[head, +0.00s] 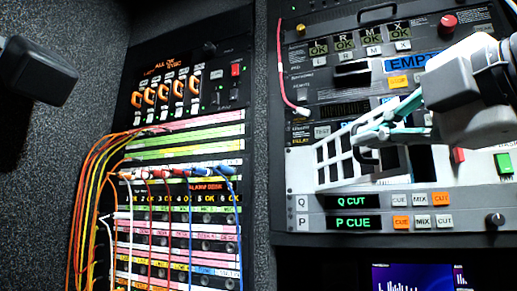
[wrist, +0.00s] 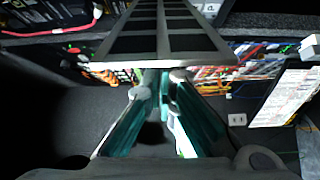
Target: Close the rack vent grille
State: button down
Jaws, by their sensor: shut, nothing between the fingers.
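The rack vent grille (head: 336,160) is a pale slatted panel in the right-hand rack, left of my gripper in the head view. It stands at an angle to the rack face, swung out, with a dark opening (head: 422,160) to its right. In the wrist view the grille (wrist: 158,32) fills the top middle, its near edge running across the picture. My gripper (head: 360,138) has teal fingers and is shut and empty. Its fingertips (wrist: 163,78) are at the grille's near edge; I cannot tell whether they touch it. The gripper and arm hide part of the opening.
The left rack carries a patch bay with many coloured cables (head: 95,190). A dark padded object (head: 38,70) juts in at far left.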

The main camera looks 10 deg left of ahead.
jog(key=shift+w+d+n+g+y+b, duration=1)
jog(key=shift+w+d+g+b, duration=0.15)
jog(key=shift+w+d, duration=0.9)
jog(key=shift+w+d+n+g+y+b, duration=1)
jog(key=shift+w+d+g, duration=0.25)
jog(key=shift+w+d, duration=0.8)
jog(key=shift+w+d+n+g+y+b, duration=0.95)
jog(key=shift+w+d+g+b, duration=0.2)
jog(key=shift+w+d, duration=1)
jog(key=shift+d, duration=0.05)
jog(key=shift+d, duration=0.1)
